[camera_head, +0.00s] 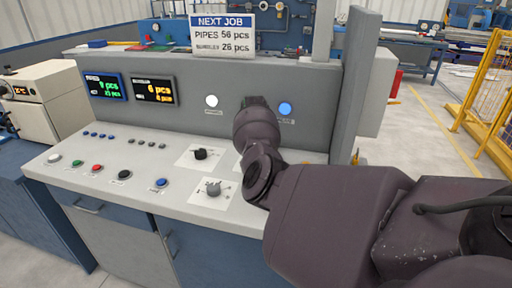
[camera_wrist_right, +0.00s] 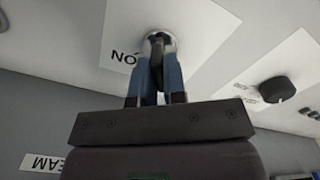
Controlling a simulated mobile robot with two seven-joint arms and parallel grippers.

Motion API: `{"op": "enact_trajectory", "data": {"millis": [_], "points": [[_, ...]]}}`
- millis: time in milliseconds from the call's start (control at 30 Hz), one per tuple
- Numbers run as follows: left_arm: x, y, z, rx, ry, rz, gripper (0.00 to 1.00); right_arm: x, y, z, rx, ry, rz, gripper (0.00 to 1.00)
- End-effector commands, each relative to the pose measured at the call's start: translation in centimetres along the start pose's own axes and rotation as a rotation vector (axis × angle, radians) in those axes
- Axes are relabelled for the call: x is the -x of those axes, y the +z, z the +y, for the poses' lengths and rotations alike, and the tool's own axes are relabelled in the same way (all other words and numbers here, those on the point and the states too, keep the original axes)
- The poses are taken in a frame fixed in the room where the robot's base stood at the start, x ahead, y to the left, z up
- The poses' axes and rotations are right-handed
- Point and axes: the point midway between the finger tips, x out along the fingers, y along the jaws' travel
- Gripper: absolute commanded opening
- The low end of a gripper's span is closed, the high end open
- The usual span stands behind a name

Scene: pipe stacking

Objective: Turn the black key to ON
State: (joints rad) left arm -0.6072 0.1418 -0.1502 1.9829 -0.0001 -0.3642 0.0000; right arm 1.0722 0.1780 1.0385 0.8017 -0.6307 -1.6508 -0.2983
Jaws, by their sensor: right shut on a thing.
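In the right wrist view, my right gripper (camera_wrist_right: 157,80) reaches down to the console with its two blue-grey fingers close together. It is shut on the dark key (camera_wrist_right: 157,43), which sits in a round silver lock. Only a narrow part of the key shows between the fingers, so its exact angle is hard to tell. The white label plate (camera_wrist_right: 118,50) around the lock shows letters reading "NO" in this upside-down view. In the head view my right arm hides the key, the lock and the fingertips. My left gripper is not in view.
A black knob (camera_head: 200,154) on a white plate and a grey knob (camera_head: 213,188) stand left of my arm. Several coloured buttons line the console top (camera_head: 150,205). The upright back panel (camera_head: 200,80) carries two displays, a white lamp (camera_head: 211,101) and a blue lamp (camera_head: 285,109).

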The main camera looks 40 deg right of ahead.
Motion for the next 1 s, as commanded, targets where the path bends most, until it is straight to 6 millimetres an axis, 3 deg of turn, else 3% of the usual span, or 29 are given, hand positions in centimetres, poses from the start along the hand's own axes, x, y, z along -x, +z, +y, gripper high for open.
{"op": "enact_trajectory", "data": {"millis": [33, 333, 1000], "points": [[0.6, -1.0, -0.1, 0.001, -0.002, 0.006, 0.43, 0.8, 0.1, 0.2, -0.029, 0.001, 0.001, 0.00], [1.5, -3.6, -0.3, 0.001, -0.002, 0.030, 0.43, 0.3, 0.0, 0.1, -0.273, 0.001, 0.000, 0.00], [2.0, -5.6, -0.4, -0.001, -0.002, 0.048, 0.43, 0.2, 0.0, 0.1, -0.911, 0.001, 0.001, 0.00]]}}
